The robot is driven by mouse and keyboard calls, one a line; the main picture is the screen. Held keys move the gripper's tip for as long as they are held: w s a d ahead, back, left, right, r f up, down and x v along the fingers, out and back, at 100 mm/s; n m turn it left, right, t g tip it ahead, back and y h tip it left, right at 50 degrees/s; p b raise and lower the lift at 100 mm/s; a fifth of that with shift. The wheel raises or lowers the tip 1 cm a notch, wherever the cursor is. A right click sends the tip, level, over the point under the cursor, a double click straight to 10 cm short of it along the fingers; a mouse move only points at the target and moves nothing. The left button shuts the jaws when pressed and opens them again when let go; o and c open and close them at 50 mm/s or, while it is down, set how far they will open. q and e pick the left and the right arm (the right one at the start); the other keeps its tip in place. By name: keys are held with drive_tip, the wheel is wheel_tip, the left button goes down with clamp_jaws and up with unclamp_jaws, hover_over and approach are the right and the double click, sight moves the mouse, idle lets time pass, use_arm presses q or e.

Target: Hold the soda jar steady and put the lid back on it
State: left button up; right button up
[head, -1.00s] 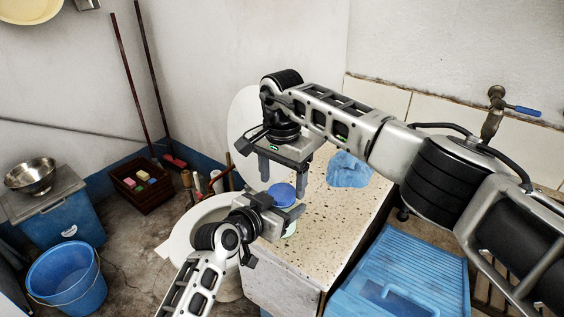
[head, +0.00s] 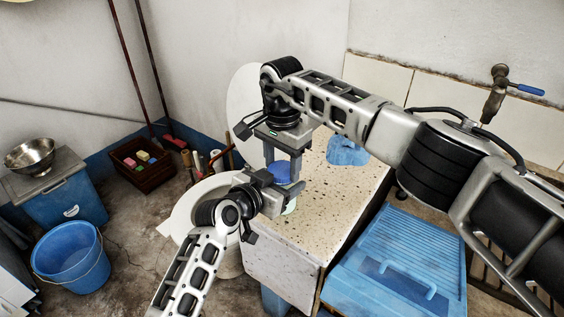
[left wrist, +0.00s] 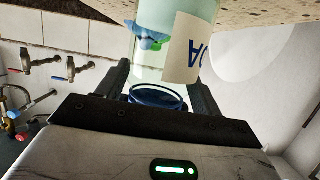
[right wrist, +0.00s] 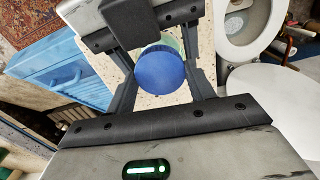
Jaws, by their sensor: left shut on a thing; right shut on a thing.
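The soda jar is clear, pale glass with a white label; in the left wrist view the jar (left wrist: 150,62) appears inverted, between my fingers. In the head view the jar (head: 291,207) is mostly hidden behind my left gripper (head: 282,196), which is shut on it from the side, above the speckled counter. The blue lid (head: 280,173) is between the fingers of my right gripper (head: 283,168), which points down and is shut on it. The lid also shows in the right wrist view (right wrist: 160,70), over the jar's mouth. I cannot tell whether it is seated.
The speckled counter (head: 262,247) has a crumpled blue cloth (head: 347,151) behind the jar. A blue ribbed washboard basin (head: 395,270) lies at right, below a tap (head: 497,95). A toilet (head: 185,212) stands left of the counter. A blue bucket (head: 68,265) is on the floor.

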drive_tip(key=m, duration=0.8)
drive_tip(key=shift+m, duration=0.4)
drive_tip(key=o, duration=1.1)
drive_tip(key=shift+c, duration=0.2)
drive_tip(key=shift+r, duration=2.45)
drive_tip(key=shift+c, duration=1.3)
wheel_tip(320, 180, up, 3)
drive_tip(key=shift+r+n, duration=0.15)
drive_tip(key=shift+n, duration=0.25)
